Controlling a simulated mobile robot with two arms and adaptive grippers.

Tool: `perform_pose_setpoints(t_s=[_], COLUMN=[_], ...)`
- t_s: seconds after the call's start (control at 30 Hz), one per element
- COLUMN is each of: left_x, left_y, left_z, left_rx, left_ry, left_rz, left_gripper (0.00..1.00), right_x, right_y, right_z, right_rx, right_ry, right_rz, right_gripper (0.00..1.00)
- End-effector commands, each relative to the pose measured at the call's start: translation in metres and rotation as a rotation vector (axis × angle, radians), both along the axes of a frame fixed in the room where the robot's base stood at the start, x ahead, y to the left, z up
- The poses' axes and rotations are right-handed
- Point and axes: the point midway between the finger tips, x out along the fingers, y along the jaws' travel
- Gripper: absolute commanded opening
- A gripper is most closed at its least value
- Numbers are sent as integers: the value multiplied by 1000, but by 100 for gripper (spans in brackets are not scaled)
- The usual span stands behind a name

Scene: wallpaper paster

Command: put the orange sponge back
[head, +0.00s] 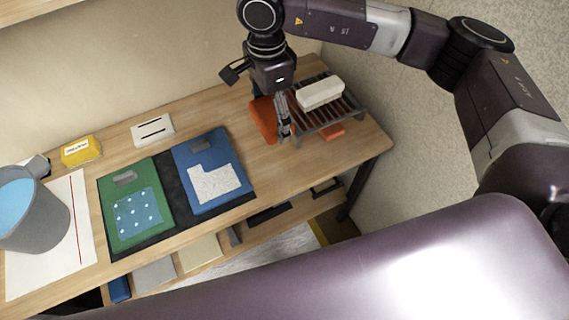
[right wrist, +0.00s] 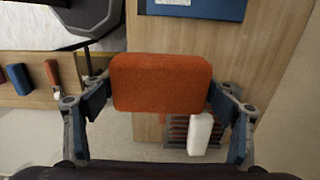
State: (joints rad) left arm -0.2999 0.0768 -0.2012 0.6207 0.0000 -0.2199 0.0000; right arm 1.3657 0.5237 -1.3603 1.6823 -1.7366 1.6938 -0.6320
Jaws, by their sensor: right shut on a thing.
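The orange sponge (head: 262,120) is between the fingers of my right gripper (head: 285,130), raised near the back right of the table. In the right wrist view, the sponge (right wrist: 160,80) spans the gap between the two fingers, and the gripper is shut on it. A dark slatted rack (head: 345,112) stands just right of the gripper, at the table's right end. A white sponge (head: 320,92) lies on the rack; it also shows in the right wrist view (right wrist: 200,133). Something orange (head: 332,131) shows under the rack. My left gripper is not in view.
A green board (head: 112,192) and a blue board (head: 198,142) lie on a dark mat left of the rack. A grey bucket (head: 35,222), a yellow box (head: 81,150) and a white slotted box (head: 153,130) are farther left. The wall is close on the right.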

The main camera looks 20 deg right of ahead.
Motion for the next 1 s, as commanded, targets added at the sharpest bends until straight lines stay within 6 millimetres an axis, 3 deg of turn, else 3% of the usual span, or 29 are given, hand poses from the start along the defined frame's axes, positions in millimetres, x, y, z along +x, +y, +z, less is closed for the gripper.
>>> perform_pose_setpoints(t_s=[0.23,0.37,0.8,1.0], left_x=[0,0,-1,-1], left_y=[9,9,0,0], left_z=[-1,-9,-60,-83], left_rx=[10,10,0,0], left_ry=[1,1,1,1], left_rz=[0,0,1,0], left_gripper=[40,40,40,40], right_x=[0,-1,-1,0], right_y=[0,-1,-1,0], right_z=[-3,-18,-132,-175], right_rx=[-1,-2,-2,0], right_ry=[1,3,4,2], right_rz=[1,1,1,2], right_gripper=[54,54,54,54])
